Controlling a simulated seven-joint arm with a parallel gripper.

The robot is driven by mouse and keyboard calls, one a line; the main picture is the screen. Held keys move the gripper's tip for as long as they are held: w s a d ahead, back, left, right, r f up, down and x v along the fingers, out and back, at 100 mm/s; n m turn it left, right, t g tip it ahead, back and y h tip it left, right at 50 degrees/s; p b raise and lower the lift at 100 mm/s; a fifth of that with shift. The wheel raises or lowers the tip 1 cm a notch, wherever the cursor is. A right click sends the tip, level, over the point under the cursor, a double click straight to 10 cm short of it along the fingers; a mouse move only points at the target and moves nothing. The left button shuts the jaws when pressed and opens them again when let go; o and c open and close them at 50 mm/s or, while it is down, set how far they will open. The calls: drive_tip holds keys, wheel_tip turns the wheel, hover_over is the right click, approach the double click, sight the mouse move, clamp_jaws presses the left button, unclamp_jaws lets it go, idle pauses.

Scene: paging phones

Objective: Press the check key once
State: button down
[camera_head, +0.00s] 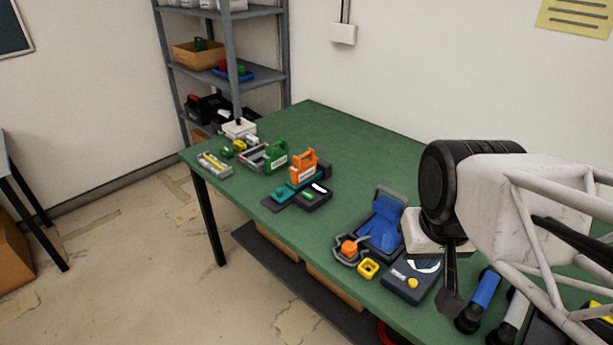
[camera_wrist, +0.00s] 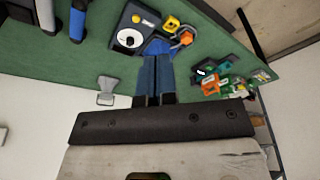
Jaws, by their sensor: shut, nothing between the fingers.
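I cannot tell for certain which control is the check key. A dark box (camera_head: 408,283) near the table's front edge has a yellow button (camera_head: 412,283) and a white dial; the box also shows in the wrist view (camera_wrist: 122,30). A teal and black device (camera_head: 300,193) farther left carries a small green key (camera_head: 308,195) and a white strip. My gripper (camera_head: 449,302) is shut and empty, fingers pointing down, just right of the dark box in the head view. Its fingertips (camera_wrist: 154,98) show at the lower middle of the wrist view. Contact is not visible.
A blue cradle (camera_head: 382,228), an orange block (camera_head: 349,247) and a yellow square piece (camera_head: 368,268) sit beside the dark box. Blue and white handles (camera_head: 485,288) lie to the right. An orange holder (camera_head: 304,166) and green holder (camera_head: 277,156) stand left.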

drive_tip(key=shift+w, duration=0.1)
idle(0.3)
drive_tip(key=m+t+y, duration=0.2)
drive_tip(key=m+y, duration=0.6)
drive_tip(key=m, duration=0.8)
hover_over(307, 196)
wheel_tip(307, 196, down, 17)
drive_tip(key=shift+r, duration=0.2)
drive_tip(key=shift+f+n, duration=0.15)
drive_tip(key=shift+n, duration=0.15)
drive_tip(key=shift+f, duration=4.25)
drive_tip(key=shift+w+f+t, duration=0.1)
drive_tip(key=shift+f+t, duration=0.2)
drive_tip(key=shift+f, duration=0.15)
